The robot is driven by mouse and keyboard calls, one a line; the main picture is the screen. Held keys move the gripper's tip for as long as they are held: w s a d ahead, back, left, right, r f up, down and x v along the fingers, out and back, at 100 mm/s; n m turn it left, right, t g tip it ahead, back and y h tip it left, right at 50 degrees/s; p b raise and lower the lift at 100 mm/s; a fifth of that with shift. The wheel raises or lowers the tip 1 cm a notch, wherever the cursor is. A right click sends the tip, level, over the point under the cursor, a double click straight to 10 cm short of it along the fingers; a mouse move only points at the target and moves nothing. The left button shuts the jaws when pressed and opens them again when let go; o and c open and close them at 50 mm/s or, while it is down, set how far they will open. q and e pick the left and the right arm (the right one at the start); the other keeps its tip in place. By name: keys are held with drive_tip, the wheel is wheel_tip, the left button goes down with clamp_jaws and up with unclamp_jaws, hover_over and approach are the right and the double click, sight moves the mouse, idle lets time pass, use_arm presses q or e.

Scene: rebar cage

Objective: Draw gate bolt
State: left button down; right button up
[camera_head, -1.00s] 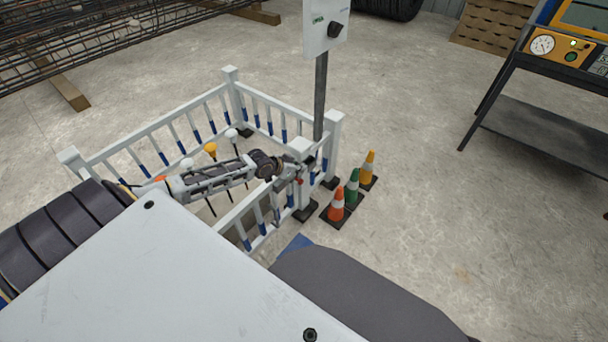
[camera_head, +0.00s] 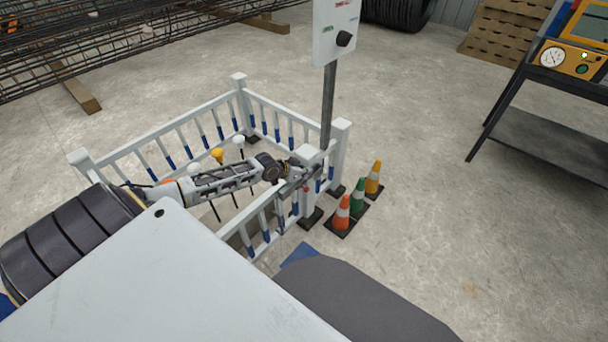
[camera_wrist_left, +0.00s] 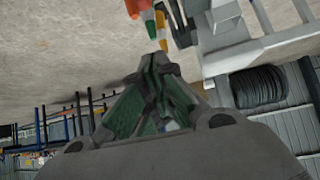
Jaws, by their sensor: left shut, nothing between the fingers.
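The white gate (camera_head: 262,220), with blue-tipped bars, is the near side of a small fenced pen. Its right end meets a white post (camera_head: 308,205) with a dark foot. My left gripper (camera_head: 312,168) is at the top of this post, its fingers closed and empty. The wrist view shows the closed fingers (camera_wrist_left: 160,62) with white fence parts (camera_wrist_left: 226,32) close to their right. I cannot clearly make out the gate bolt; the gripper and arm cover much of the latch area. My right gripper is not in view.
Orange (camera_head: 341,214), green (camera_head: 357,196) and yellow (camera_head: 373,180) cones stand just right of the gate post. A control box (camera_head: 335,30) on a grey pole rises behind it. Several rods with knobs stand inside the pen. Open floor lies to the right.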

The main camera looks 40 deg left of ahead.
use_arm(q)
drive_tip(key=shift+x, duration=0.8)
drive_tip(key=b+x, duration=0.3)
drive_tip(key=x, duration=0.4)
drive_tip(key=shift+s+b, duration=0.1)
drive_tip(key=shift+b, duration=0.2)
drive_tip(key=shift+s+a+f, duration=0.1)
drive_tip(key=shift+s+f, duration=0.1)
drive_tip(key=shift+s, duration=0.05)
drive_tip(key=s, duration=0.1)
drive_tip(key=s+f, duration=0.1)
drive_tip(key=shift+s+a+f, duration=0.15)
drive_tip(key=shift+s+a, duration=0.2)
drive_tip(key=shift+s, duration=0.05)
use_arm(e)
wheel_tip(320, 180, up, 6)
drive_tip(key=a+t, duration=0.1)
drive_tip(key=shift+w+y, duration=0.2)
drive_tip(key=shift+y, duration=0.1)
